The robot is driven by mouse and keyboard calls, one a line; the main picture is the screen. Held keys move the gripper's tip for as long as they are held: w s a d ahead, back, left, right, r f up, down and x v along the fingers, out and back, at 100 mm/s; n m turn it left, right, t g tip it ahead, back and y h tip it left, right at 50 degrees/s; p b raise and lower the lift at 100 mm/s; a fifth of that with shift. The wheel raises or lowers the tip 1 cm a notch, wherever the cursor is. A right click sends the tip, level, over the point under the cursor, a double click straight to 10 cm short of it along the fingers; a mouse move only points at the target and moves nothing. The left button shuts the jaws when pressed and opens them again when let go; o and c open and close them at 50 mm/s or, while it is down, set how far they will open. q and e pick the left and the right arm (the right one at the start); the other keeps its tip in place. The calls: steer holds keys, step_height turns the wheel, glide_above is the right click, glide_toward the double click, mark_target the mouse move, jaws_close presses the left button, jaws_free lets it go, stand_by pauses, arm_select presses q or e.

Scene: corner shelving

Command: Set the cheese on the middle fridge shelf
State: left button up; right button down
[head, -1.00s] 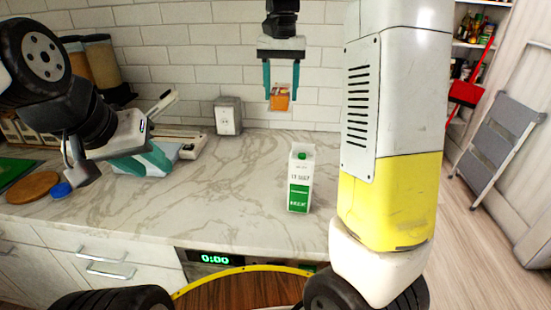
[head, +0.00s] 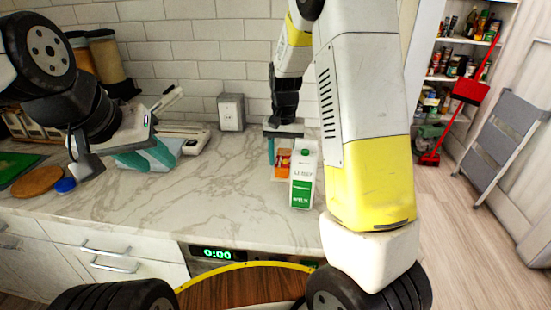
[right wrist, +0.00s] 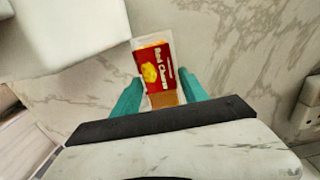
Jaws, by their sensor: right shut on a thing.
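The cheese (head: 283,160) is a small red and orange packet with a clear wrapper. My right gripper (right wrist: 158,88) is shut on it, with one teal finger on each side in the right wrist view, where the packet's printed face (right wrist: 156,70) shows. In the head view this gripper is low over the counter, just behind and left of the milk carton, which hides part of the packet and a finger. I cannot tell whether the packet touches the counter. My left gripper (head: 147,157) is at the left of the counter; its jaw gap is unclear. The fridge shelf is not in view.
The milk carton (head: 303,178) stands upright close to the held packet. A socket box (head: 231,112), jars (head: 108,58), a round wooden board (head: 37,181) and a blue lid (head: 65,185) are on the counter (head: 215,190). A stepladder (head: 503,140) and red dustpan (head: 470,91) stand right.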

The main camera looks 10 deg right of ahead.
steer(key=shift+f, duration=2)
steer(key=shift+f, duration=0.1)
steer(key=c, duration=0.6)
jaws_free()
